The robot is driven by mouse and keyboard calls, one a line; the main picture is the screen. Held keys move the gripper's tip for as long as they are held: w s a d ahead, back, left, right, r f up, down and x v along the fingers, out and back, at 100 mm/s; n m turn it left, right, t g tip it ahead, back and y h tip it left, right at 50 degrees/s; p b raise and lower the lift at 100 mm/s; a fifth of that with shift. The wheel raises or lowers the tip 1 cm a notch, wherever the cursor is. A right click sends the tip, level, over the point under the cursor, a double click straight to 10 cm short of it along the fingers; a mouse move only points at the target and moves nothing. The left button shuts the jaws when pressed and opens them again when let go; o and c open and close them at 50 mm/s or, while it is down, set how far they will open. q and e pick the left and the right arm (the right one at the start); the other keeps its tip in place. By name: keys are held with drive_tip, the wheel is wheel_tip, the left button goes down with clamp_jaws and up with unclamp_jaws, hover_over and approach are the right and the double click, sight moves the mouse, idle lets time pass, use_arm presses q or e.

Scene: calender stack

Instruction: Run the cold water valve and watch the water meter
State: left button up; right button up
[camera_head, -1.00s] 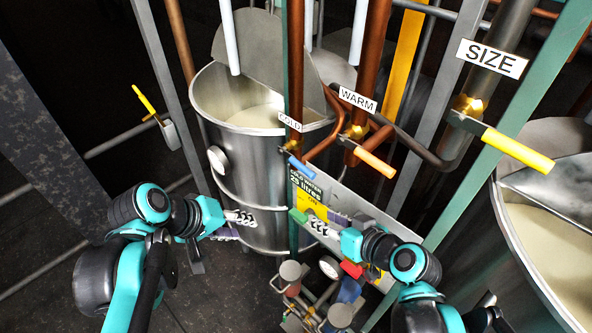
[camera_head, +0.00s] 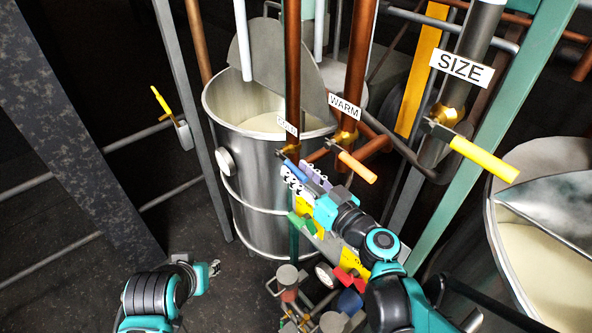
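The cold water valve is on the copper pipe labelled COLD (camera_head: 287,126); its blue handle (camera_head: 292,168) slants down to the right. My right gripper (camera_head: 303,179) is open at this handle, its fingers apart around the lower end; I cannot tell whether they touch it. The gripper covers most of the sign panel (camera_head: 350,258) behind it. A round white-faced dial (camera_head: 326,275), perhaps the water meter, sits low among the fittings; its reading is too small to tell. My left gripper (camera_head: 214,268) is low at the left, away from the valves; its opening is unclear.
A steel vat (camera_head: 255,185) with pale liquid and a side gauge (camera_head: 225,162) stands behind. The WARM valve has an orange handle (camera_head: 357,167) close by. The SIZE valve has a yellow handle (camera_head: 484,159). A green post (camera_head: 500,120) and another vat (camera_head: 499,232) are at right.

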drive_tip(key=shift+w+a, duration=0.45)
drive_tip(key=shift+w, duration=0.05)
drive_tip(key=shift+s+d, duration=0.1)
clamp_jaws()
drive_tip(key=r+g+p, duration=0.1)
drive_tip(key=p, duration=0.1)
drive_tip(key=shift+r+p, duration=0.1)
drive_tip(key=shift+p, duration=0.25)
drive_tip(key=shift+h, duration=0.3)
unclamp_jaws()
